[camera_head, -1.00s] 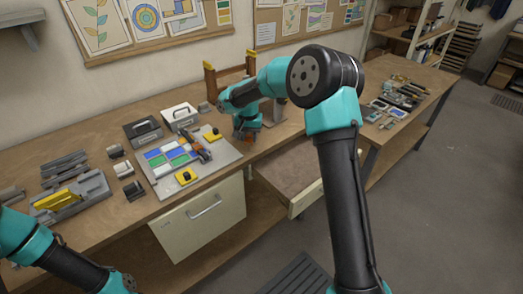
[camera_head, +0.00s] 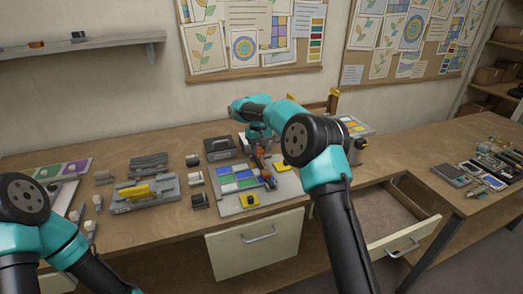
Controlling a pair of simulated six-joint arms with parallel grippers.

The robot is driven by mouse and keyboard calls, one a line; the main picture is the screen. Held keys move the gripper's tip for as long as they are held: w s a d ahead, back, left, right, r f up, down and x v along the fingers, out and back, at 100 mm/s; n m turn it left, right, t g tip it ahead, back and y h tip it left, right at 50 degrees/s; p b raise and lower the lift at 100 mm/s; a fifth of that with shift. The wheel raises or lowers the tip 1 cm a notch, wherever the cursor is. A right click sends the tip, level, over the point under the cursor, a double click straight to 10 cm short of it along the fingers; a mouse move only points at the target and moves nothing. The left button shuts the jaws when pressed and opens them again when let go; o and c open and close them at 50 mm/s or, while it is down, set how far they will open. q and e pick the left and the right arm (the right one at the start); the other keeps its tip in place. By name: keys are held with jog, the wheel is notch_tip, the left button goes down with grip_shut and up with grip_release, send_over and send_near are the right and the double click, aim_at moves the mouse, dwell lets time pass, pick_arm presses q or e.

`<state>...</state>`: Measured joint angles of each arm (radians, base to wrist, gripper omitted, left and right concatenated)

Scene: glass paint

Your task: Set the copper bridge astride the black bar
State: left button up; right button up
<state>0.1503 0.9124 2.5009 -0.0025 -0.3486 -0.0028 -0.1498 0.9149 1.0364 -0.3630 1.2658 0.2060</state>
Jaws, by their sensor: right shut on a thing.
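My right gripper (camera_head: 258,141) is shut above the back right part of the grey work board (camera_head: 230,209). A small orange-brown piece, which looks like the copper bridge (camera_head: 260,152), shows at its fingertips; the fingers partly hide it. I cannot tell whether the bridge touches the bar. My left arm is at the lower left; its gripper is outside the frame.
An open drawer (camera_head: 404,238) juts out at right.

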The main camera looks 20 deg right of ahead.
aim_at(260, 163)
jog(key=shift+d+f, duration=0.1)
jog(key=shift+f, duration=1.15)
jog(key=shift+f, duration=1)
dwell(2.2)
jog(key=shift+f, duration=0.65)
jog(key=o, duration=1)
jog(key=shift+f, duration=0.1)
jog(key=shift+r, duration=0.2)
jog(key=shift+r, duration=3.35)
